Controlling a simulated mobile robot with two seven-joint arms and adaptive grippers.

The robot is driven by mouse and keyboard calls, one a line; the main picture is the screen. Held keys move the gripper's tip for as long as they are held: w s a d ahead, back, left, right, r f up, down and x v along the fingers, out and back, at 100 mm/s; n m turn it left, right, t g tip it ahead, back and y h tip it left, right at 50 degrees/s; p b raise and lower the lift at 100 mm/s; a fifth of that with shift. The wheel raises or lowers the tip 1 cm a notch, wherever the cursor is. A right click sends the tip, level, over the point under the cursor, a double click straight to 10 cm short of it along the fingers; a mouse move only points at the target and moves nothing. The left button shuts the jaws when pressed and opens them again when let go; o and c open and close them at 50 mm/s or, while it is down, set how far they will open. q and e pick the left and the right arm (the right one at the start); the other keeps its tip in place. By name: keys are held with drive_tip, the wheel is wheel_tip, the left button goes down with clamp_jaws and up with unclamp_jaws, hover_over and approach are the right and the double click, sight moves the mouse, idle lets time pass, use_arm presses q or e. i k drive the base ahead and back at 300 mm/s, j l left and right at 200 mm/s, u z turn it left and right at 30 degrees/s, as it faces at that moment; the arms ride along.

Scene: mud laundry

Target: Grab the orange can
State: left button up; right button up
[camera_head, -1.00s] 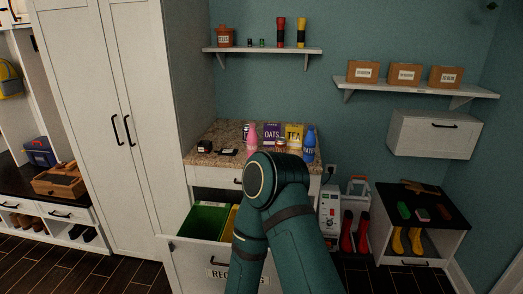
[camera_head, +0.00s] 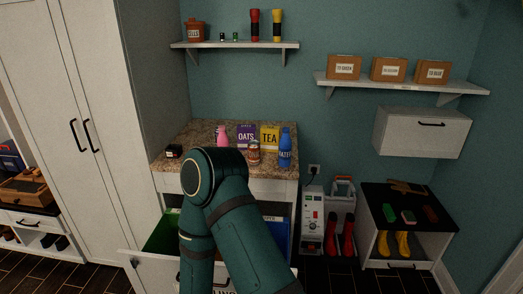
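A small orange-red can with a pale label (camera_head: 254,152) stands upright on the speckled countertop (camera_head: 190,140). It is near the front right of the counter, just behind and right of the bent joint of my teal arm. A pink bottle (camera_head: 222,137), a purple oats box (camera_head: 246,136), a yellow tea box (camera_head: 269,137) and a blue water bottle (camera_head: 285,148) stand around it. My arm rises from the bottom and covers part of the counter's front. Neither of my grippers shows.
Below the counter, an open drawer (camera_head: 150,268) with a green bin (camera_head: 163,233) juts out. A wall shelf (camera_head: 235,45) hangs above. Right of the counter are a white-and-red machine (camera_head: 312,218), red boots (camera_head: 340,235) and a low black-topped cabinet (camera_head: 376,200).

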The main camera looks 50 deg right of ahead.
sight(253, 146)
drive_tip(key=l, duration=3.9)
